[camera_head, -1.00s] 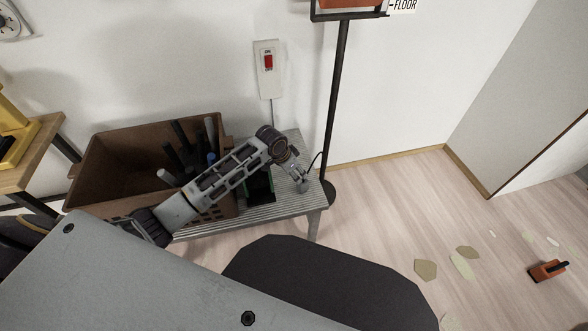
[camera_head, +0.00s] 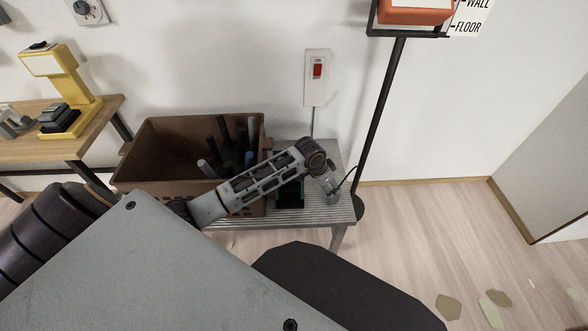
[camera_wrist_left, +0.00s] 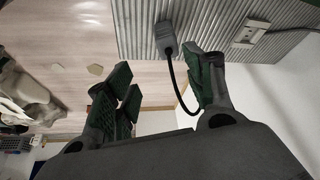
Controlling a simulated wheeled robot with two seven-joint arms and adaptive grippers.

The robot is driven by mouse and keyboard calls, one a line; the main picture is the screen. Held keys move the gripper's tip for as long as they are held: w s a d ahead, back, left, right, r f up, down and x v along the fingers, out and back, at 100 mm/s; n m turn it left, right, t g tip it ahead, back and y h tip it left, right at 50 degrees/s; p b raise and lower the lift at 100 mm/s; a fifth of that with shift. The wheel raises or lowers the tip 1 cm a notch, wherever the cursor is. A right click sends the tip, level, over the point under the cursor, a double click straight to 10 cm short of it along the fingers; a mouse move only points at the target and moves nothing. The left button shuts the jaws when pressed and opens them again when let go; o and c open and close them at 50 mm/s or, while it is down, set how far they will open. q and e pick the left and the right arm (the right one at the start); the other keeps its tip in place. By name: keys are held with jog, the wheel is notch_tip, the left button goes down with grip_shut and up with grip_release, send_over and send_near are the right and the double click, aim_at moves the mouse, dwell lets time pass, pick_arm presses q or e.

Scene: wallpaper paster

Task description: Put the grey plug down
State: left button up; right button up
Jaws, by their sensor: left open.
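In the left wrist view, the grey plug (camera_wrist_left: 165,37) lies against the ribbed metal bench top (camera_wrist_left: 205,15). Its dark cable curves from the plug past the right-hand finger. My left gripper (camera_wrist_left: 160,82) is open, its green-padded fingers apart, with the plug just beyond the fingertips and not gripped. In the head view, my left gripper (camera_head: 333,190) is over the right end of the ribbed bench (camera_head: 310,213). The plug itself is too small to make out there. My right gripper is not in view.
A pale socket-like block (camera_wrist_left: 250,33) sits near the bench edge. A black pole (camera_head: 382,105) rises beside the bench. A wall switch (camera_head: 317,78) is above. Floor on the right is mostly clear.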

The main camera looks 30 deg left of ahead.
pick_arm(q)
jog(key=s+d+f+n, duration=0.1)
jog(key=s+d+f, duration=0.3)
jog(key=s, duration=0.2)
jog(key=s+a+f+n+g+y, duration=0.1)
jog(key=s+a+f, duration=0.1)
jog(key=s+f, duration=0.8)
jog(key=s+a+f+n+g+y, duration=0.1)
jog(key=s+a+f+n, duration=0.1)
jog(key=s+f, duration=0.8)
jog(key=shift+s+a+f, duration=0.2)
jog(key=shift+s+a, duration=0.15)
jog(key=shift+s, duration=0.75)
jog(key=shift+w+d, duration=0.1)
jog(key=shift+w, duration=0.05)
